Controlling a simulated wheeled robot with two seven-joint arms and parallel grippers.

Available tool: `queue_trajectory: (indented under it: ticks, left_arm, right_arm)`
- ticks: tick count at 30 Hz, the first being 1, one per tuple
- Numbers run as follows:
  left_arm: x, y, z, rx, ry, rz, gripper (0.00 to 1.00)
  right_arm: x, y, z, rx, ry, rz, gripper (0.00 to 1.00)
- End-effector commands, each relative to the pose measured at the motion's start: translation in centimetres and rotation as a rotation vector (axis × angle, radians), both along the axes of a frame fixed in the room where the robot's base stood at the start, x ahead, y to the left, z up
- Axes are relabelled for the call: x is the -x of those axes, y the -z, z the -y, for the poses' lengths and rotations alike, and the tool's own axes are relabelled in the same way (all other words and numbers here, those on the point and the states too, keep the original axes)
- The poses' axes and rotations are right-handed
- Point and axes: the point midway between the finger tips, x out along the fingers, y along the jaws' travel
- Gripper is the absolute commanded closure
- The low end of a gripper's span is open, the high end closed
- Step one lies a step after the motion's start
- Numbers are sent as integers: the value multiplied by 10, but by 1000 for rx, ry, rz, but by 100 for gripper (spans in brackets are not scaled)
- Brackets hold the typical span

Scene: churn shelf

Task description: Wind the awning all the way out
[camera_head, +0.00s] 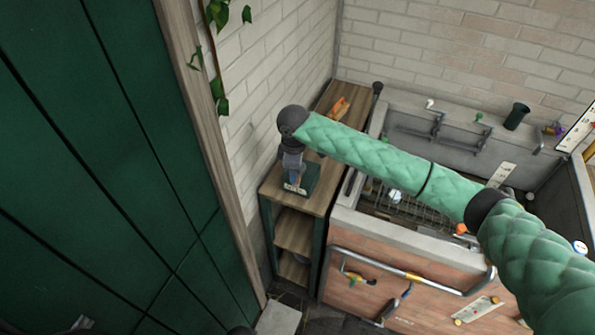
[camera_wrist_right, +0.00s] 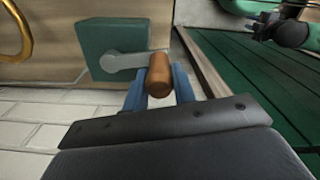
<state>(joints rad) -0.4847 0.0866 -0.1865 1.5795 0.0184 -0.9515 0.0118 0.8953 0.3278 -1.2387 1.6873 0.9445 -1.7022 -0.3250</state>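A green crank box (camera_wrist_right: 108,45) with a grey crank arm (camera_wrist_right: 125,61) and a brown wooden handle (camera_wrist_right: 159,74) shows in the right wrist view. The blue fingers of my right gripper (camera_wrist_right: 160,88) sit on both sides of the handle, closed against it. In the head view my right gripper (camera_head: 295,182) points down at the green crank box (camera_head: 312,176) on top of a wooden shelf unit; the handle cannot be made out there. I cannot pick out the awning in either view.
The wooden shelf unit (camera_head: 328,190) stands against a pale brick wall (camera_head: 262,85). Large green panels (camera_head: 95,160) fill the left side. An orange object (camera_head: 340,108) lies farther back on the shelf top. A sink trough (camera_head: 455,138) and a front rail (camera_head: 420,276) are to the right.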

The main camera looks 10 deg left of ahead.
Motion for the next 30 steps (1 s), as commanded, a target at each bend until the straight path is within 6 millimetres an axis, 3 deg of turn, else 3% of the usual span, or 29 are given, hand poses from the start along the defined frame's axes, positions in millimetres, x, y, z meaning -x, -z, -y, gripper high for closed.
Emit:
queue_trajectory:
  ticks: [1,3,15,30]
  left_arm:
    - [0,-1,0,0,0,0,77]
    - [0,-1,0,0,0,0,77]
    - [0,6,0,0,0,0,77]
    - [0,39,0,0,0,0,77]
  right_arm:
    - [-2,-3,0,-1,1,3,64]
    - [-1,-2,1,-1,1,2,50]
    - [-1,-5,1,-1,1,1,50]
    - [-1,-71,0,0,1,2,50]
